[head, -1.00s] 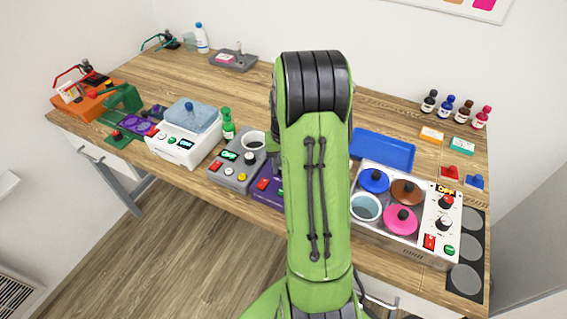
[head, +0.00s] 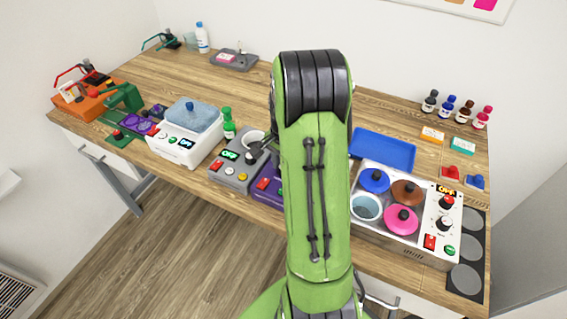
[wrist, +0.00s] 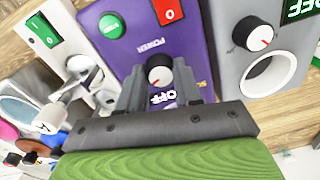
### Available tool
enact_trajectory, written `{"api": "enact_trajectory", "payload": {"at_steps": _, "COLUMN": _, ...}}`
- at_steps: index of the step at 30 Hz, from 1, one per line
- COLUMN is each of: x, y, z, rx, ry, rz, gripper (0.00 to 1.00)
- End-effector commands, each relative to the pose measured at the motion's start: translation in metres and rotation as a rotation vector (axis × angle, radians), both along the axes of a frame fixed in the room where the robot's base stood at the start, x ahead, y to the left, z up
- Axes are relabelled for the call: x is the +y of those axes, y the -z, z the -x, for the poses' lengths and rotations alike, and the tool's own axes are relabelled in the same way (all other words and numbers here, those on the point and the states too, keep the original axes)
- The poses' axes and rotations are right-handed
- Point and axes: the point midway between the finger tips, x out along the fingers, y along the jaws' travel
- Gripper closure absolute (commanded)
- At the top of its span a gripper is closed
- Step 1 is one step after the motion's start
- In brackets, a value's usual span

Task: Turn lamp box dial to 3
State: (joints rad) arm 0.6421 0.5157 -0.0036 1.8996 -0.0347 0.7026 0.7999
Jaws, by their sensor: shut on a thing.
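A purple box (wrist: 190,50) is in the middle of the wrist view, with a dial (wrist: 159,72) that has a black rim and a white cap with a red mark. I take it as the lamp box, though its name is not readable. The dial's scale is not readable. In the head view my arm hides most of the purple box (head: 265,186).
A grey box (wrist: 228,75) with its own dial and a round opening stands right beside the purple box in the wrist view. A white box (wrist: 62,38) is on the other side. In the head view a white unit with coloured lids (head: 430,247) stands right of my arm.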

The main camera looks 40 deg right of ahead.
Motion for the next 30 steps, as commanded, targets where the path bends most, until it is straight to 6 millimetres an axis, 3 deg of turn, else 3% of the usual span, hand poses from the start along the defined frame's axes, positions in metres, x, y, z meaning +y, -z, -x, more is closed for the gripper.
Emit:
{"api": "enact_trajectory", "payload": {"at_steps": 19, "x": -0.0007, "y": -0.0013, "z": -0.0014, "rx": -0.006, "ry": 0.045, "rz": 0.004, "gripper": 0.97}}
{"api": "enact_trajectory", "payload": {"at_steps": 20, "x": -0.0007, "y": -0.0013, "z": -0.0015, "rx": -0.006, "ry": 0.044, "rz": 0.004, "gripper": 0.62}}
{"api": "enact_trajectory", "payload": {"at_steps": 21, "x": -0.0006, "y": -0.0012, "z": -0.0014, "rx": -0.005, "ry": 0.044, "rz": 0.004, "gripper": 0.56}}
{"api": "enact_trajectory", "payload": {"at_steps": 24, "x": -0.0005, "y": -0.0009, "z": -0.0010, "rx": -0.003, "ry": 0.044, "rz": 0.002, "gripper": 0.41}}
{"api": "enact_trajectory", "payload": {"at_steps": 30, "x": -0.0002, "y": -0.0004, "z": -0.0005, "rx": -0.002, "ry": 0.044, "rz": 0.001, "gripper": 0.41}}
